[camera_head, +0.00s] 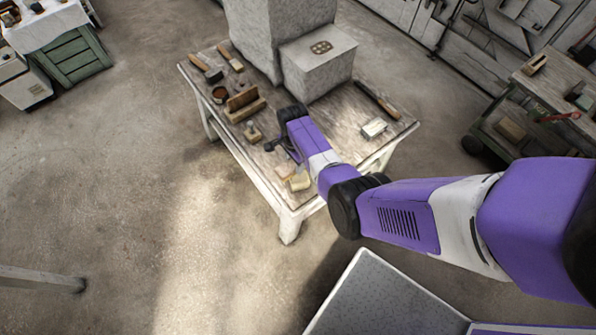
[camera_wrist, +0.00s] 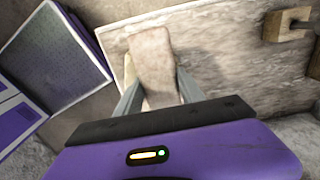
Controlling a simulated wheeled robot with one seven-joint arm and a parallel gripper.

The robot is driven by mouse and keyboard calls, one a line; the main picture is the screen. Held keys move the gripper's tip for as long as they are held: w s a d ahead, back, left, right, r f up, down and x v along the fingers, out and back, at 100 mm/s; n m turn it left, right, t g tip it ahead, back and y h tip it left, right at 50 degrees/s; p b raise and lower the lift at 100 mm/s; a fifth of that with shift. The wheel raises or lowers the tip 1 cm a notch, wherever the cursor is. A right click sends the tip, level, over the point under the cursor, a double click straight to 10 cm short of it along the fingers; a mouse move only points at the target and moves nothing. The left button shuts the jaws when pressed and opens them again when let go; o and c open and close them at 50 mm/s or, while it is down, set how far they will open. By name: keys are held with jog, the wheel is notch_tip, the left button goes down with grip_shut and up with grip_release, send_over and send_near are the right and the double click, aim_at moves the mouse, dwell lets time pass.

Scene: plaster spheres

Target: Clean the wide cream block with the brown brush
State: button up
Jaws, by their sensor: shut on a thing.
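My gripper (camera_wrist: 158,92) is shut on a long pinkish-brown piece, taken as the brown brush (camera_wrist: 151,62), above the near end of the worktable. Its bristles cannot be made out. In the head view the brush (camera_head: 285,170) is small and partly hidden by my gripper (camera_head: 289,159). The wide cream block (camera_head: 300,181) lies near the table's front edge, right beside the held brush. In the wrist view a pale edge of the cream block (camera_wrist: 128,72) shows left of and behind the brush. I cannot tell whether brush and block touch.
The worktable (camera_head: 352,112) carries a large grey plaster block (camera_head: 316,68) at the back. Wooden pieces (camera_head: 245,108), a mallet (camera_head: 207,69), a long-handled tool (camera_head: 377,99) and a pale block (camera_head: 374,128) stand around. A small notched wooden block (camera_wrist: 287,24) is near my gripper.

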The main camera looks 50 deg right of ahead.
dwell(0.3)
jog(key=shift+s+d+r+p, duration=0.15)
jog(key=shift+d+r, duration=0.25)
jog(key=shift+d, duration=0.1)
jog(key=shift+s+d+r+p, duration=0.15)
jog(key=shift+d+r, duration=0.2)
jog(key=shift+d, duration=0.15)
jog(key=shift+s+a+f, duration=0.15)
jog(key=shift+s+a, duration=0.6)
jog(key=shift+s, duration=0.15)
jog(key=shift+f+b, duration=0.55)
jog(key=shift+f, duration=0.05)
jog(key=shift+d, duration=0.1)
jog(key=shift+s+d+r, duration=0.1)
jog(key=shift+s+d, duration=0.1)
jog(key=shift+d, duration=0.3)
jog(key=shift+s+d, duration=0.1)
jog(key=shift+d, duration=0.4)
